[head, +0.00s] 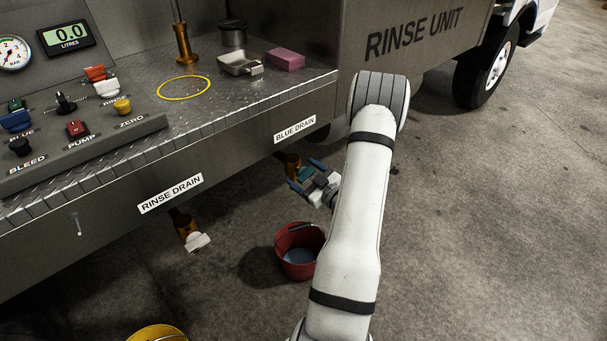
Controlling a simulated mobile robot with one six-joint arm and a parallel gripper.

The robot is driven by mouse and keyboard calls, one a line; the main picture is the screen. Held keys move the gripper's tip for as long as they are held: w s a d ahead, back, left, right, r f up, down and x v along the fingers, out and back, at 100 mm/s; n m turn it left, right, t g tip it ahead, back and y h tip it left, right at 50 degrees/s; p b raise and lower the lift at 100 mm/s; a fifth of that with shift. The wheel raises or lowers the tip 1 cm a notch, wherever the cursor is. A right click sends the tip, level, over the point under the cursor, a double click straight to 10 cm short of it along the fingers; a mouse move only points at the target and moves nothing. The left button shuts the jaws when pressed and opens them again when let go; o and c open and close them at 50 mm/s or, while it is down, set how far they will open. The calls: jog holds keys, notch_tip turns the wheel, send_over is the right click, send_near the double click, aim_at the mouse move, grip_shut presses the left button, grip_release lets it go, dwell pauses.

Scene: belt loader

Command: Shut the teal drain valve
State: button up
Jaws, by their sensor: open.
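The teal drain valve sits under the bench edge below the "BLUE DRAIN" label (295,129). Its brass body (291,162) shows just left of my gripper, and a small patch of its teal handle (307,172) shows between the fingers. My gripper (301,173) is open, with one blue finger on each side of the teal handle. I cannot tell whether either finger touches it. The rest of the handle is hidden by the gripper, so its angle is unclear.
A red bucket (287,240) holding bluish liquid stands on the floor below the gripper. A second brass valve with a white handle (197,242) hangs under "RINSE DRAIN". A yellow bucket (157,332) is at the bottom edge. The steel bench (130,166) overhangs; open floor lies right.

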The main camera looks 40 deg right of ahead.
jog(key=shift+w, duration=0.4)
jog(key=shift+c, duration=0.5)
